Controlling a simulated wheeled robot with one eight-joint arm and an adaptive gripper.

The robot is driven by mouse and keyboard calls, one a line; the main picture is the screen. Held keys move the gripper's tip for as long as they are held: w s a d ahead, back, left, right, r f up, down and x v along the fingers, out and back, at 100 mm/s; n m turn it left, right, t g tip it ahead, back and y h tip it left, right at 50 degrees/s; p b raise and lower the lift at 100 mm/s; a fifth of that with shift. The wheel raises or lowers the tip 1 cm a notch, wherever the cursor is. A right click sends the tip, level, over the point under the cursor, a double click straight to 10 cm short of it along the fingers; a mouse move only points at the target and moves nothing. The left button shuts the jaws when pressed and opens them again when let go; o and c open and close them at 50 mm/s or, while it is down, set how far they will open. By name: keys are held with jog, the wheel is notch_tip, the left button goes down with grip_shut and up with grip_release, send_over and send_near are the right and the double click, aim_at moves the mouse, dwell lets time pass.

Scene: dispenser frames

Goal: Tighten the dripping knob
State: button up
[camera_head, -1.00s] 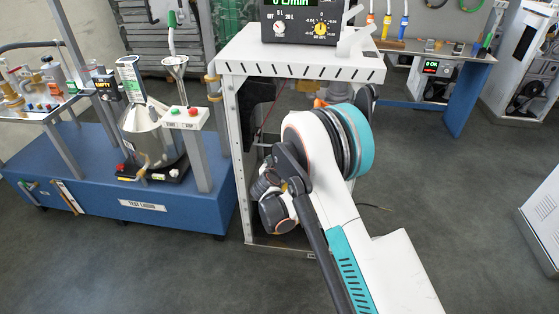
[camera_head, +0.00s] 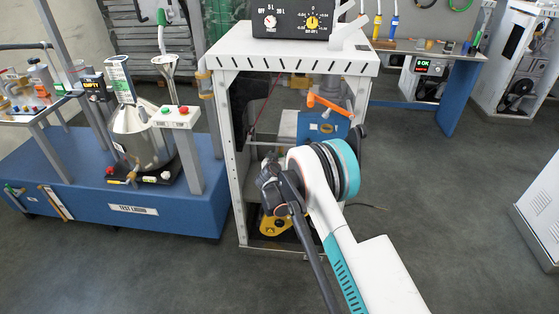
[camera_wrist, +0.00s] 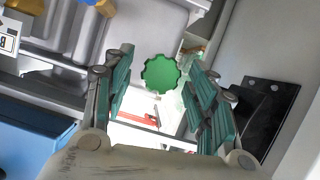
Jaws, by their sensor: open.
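A green scalloped knob (camera_wrist: 161,73) faces me in the wrist view. It lies between the two teal-padded fingers of my gripper (camera_wrist: 158,63), near the fingertips. The fingers are open, with a visible gap on each side of the knob in the picture. I cannot tell how far beyond the fingertips the knob is. In the head view my arm reaches to the front of the white dispenser frame (camera_head: 228,150). My fingers and the green knob do not show there. No drip is visible.
Inside the frame are a blue box (camera_head: 312,128), an orange handle (camera_head: 325,104) and a yellow part (camera_head: 272,226) low down. A black control box (camera_head: 290,24) stands on top. A blue-based test rig (camera_head: 190,208) is to the left.

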jog(key=shift+x, duration=0.85)
jog(key=shift+c, duration=0.2)
jog(key=c, duration=1)
jog(key=shift+c, duration=0.2)
jog(key=shift+m, duration=0.3)
jog(key=m+y, duration=0.2)
jog(key=m, duration=0.1)
jog(key=shift+d+y, duration=0.2)
jog(key=shift+y, duration=0.1)
jog(key=m+t+y, duration=0.1)
jog(key=m+y, duration=0.1)
jog(key=m, duration=0.2)
jog(key=shift+y, duration=0.4)
jog(key=shift+m, duration=0.4)
